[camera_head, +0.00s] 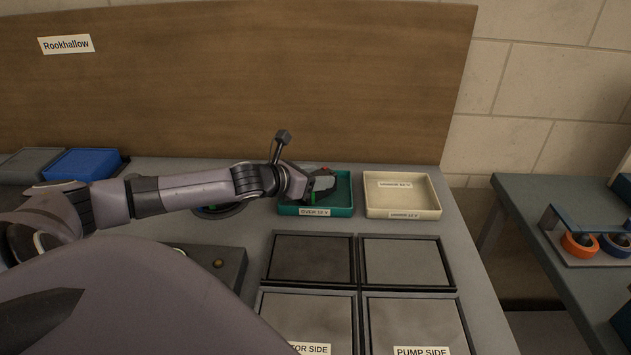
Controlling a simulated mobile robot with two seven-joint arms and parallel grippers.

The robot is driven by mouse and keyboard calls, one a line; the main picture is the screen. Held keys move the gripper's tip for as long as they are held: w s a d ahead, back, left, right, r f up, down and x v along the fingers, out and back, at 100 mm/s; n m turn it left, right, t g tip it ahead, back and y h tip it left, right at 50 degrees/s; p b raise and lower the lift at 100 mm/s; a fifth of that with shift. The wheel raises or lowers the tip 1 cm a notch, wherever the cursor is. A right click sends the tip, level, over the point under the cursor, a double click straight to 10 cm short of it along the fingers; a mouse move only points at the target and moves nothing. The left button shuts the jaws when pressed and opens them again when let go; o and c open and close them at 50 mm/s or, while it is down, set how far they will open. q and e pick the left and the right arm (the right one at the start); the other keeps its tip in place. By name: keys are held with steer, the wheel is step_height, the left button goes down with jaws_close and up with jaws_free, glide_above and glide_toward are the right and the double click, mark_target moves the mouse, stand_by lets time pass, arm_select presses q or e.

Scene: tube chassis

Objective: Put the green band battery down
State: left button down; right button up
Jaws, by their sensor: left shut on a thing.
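My left gripper (318,184) reaches in from the left and is over the green tray (316,211), whose front label seems to read "OVER 12 V". It is shut on the green band battery (312,184). Only a bit of green and a red spot at the top show, as the fingers hide most of the battery. I cannot tell whether the battery touches the tray floor. My right gripper is not in view.
A cream tray (402,201) stands empty just right of the green one. Dark square panels (309,258) lie in front, some labelled, one "PUMP SIDE". A blue bin (82,164) is at the back left. A wooden board rises behind. Another table (560,205) stands to the right.

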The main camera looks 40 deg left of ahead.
arm_select(q)
steer(key=shift+f, duration=0.45)
steer(key=shift+c, duration=2.3)
jaws_free()
steer(key=shift+f, duration=0.15)
steer(key=shift+s, duration=0.1)
steer(key=shift+v, duration=3)
steer(key=shift+p+v, duration=0.4)
steer(key=shift+v, duration=1.85)
steer(key=shift+s+r, duration=0.3)
steer(key=shift+s, duration=0.35)
